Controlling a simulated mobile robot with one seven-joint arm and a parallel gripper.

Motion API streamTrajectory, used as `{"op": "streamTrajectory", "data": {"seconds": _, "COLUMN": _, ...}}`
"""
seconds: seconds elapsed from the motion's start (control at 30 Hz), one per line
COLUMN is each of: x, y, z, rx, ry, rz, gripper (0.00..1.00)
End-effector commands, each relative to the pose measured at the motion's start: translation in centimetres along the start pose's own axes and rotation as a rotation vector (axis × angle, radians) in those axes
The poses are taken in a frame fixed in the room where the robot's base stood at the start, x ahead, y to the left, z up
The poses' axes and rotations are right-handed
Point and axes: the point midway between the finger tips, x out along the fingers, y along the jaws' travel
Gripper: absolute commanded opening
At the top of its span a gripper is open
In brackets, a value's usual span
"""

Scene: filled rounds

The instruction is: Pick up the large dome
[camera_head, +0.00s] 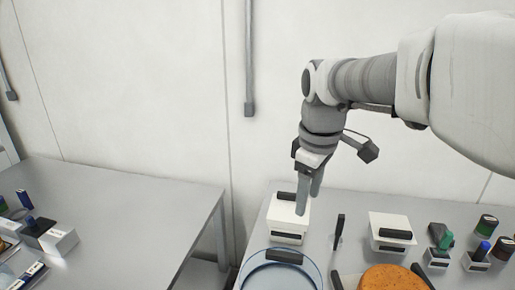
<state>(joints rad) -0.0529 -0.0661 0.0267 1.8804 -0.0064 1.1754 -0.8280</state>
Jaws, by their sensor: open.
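A large, pale blue, see-through round thing (253,277) stands at the front left of the right-hand table. It looks like the large dome, but the bottom edge of the picture cuts it off, so its full shape is hidden. A black bar like a handle shows at its back rim. My gripper (309,196) is open and empty, fingers pointing down. In the picture it overlaps the right side of a white box (287,226) behind the round thing. I cannot tell whether the fingers touch the box.
A second white box with a black handle (391,232), an orange-brown round thing (392,279), a dark upright tool (338,232), a green-topped item (441,236) and dark round containers (486,225) crowd the right-hand table. The left table (125,190) is mostly clear, with small items at left. A wall stands behind.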

Motion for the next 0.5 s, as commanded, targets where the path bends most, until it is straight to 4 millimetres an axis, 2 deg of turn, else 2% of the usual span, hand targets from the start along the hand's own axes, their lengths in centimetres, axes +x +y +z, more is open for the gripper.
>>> {"op": "streamTrajectory", "data": {"seconds": 0.03, "x": 1.5, "y": 0.7, "z": -1.0, "rx": -0.061, "ry": -0.016, "rz": -0.022, "gripper": 0.60}}
{"op": "streamTrajectory", "data": {"seconds": 0.2, "x": 4.3, "y": 2.5, "z": -3.6, "rx": -0.257, "ry": -0.053, "rz": -0.085, "gripper": 0.60}}
{"op": "streamTrajectory", "data": {"seconds": 0.33, "x": 5.8, "y": 3.3, "z": -4.8, "rx": -0.357, "ry": -0.066, "rz": -0.118, "gripper": 0.60}}
{"op": "streamTrajectory", "data": {"seconds": 0.5, "x": 6.8, "y": 3.6, "z": -5.3, "rx": -0.409, "ry": -0.072, "rz": -0.137, "gripper": 0.60}}
